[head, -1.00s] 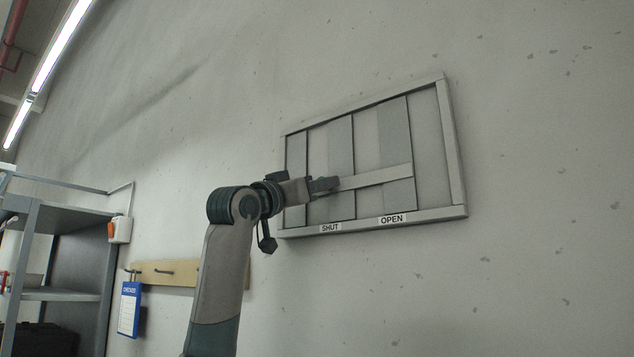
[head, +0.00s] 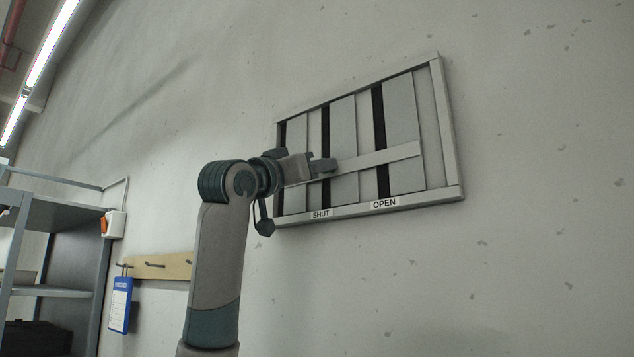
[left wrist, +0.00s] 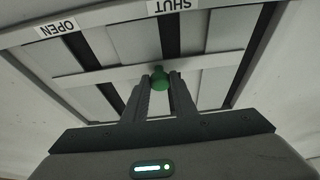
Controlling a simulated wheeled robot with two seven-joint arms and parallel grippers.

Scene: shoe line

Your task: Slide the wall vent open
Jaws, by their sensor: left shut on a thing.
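The wall vent (head: 446,140) is a grey framed panel with upright slats, tilted in the head view. Dark gaps show between its slats. A light crossbar (head: 385,157) runs over the slats. The frame's lower edge bears a SHUT label (head: 321,213) and an OPEN label (head: 384,203). My left gripper (head: 328,165) is at the crossbar's left part. In the left wrist view its fingers (left wrist: 160,92) are shut on a green knob (left wrist: 158,76) on the crossbar (left wrist: 110,75); the fingers hide part of the knob. My right gripper is in neither view.
A grey shelf unit (head: 62,208) stands at the lower left. A wooden hook rail (head: 160,266) with a blue clipboard (head: 120,305) hangs on the wall below the vent's left. The wall right of the vent is clear.

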